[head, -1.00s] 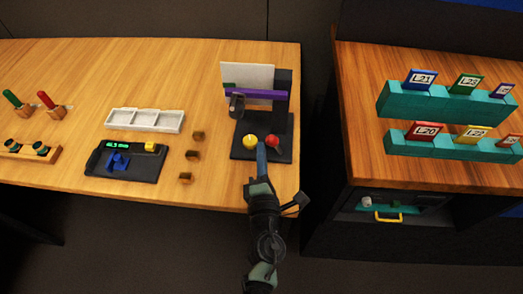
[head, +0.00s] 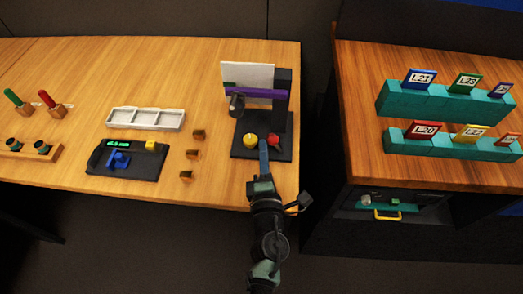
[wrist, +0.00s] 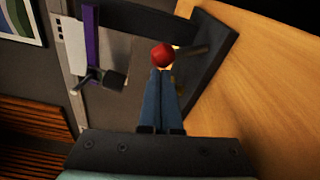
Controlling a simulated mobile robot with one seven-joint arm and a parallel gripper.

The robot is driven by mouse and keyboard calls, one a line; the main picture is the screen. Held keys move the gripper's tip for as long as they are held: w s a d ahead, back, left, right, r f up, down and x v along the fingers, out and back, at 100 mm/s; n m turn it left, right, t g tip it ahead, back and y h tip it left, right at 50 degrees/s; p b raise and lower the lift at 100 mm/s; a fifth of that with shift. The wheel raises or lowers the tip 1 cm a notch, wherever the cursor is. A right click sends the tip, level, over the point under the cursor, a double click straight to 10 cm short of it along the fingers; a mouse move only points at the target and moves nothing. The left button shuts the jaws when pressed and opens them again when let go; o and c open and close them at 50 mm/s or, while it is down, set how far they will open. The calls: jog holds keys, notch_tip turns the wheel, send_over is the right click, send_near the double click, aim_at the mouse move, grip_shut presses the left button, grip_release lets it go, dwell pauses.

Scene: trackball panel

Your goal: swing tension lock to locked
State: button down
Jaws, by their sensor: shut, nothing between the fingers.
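A black fixture (head: 240,153) stands near the table's right edge, with a purple bar (head: 243,92) across a white panel (head: 258,76). Low at its front are a yellow ball (head: 250,141) and a red ball (head: 273,140). No label shows which part is the tension lock. My gripper (head: 263,143) has its blue fingers shut and empty, between the two balls in the head view. In the wrist view the red ball (wrist: 163,54) is just beyond the fingertips (wrist: 162,73); contact cannot be told. The yellow ball is mostly hidden there.
Left of the fixture are several small wooden blocks (head: 192,154), a white divided tray (head: 145,119) and a black panel (head: 128,160) with a blue part. A second table (head: 425,175) with teal card racks stands to the right, across a gap.

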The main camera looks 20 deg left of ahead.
jog(key=shift+w+d+r+m, duration=0.1)
jog(key=shift+d+r+m, duration=0.15)
jog(key=shift+m, duration=0.25)
jog(key=shift+w+d+r+m+p, duration=0.1)
jog(key=shift+d+r+m+p, duration=0.25)
jog(key=shift+m+p, duration=0.3)
jog(key=m, duration=0.1)
jog(key=d+m, duration=0.1)
jog(key=shift+w+d+r+m+t+p, duration=0.2)
jog(key=shift+m+t+p, duration=0.1)
jog(key=shift+m+p, duration=0.1)
jog(key=shift+w+d+r+m, duration=0.1)
jog(key=shift+d+m, duration=0.3)
jog(key=shift+m, duration=0.45)
jog(key=shift+w+d+m+t+p, duration=0.1)
jog(key=shift+d+m+t+p, duration=0.25)
jog(key=shift+m, duration=0.5)
jog(key=shift+w+d+m+t+p, duration=0.15)
jog(key=shift+d+m, duration=0.3)
jog(key=shift+m, duration=0.4)
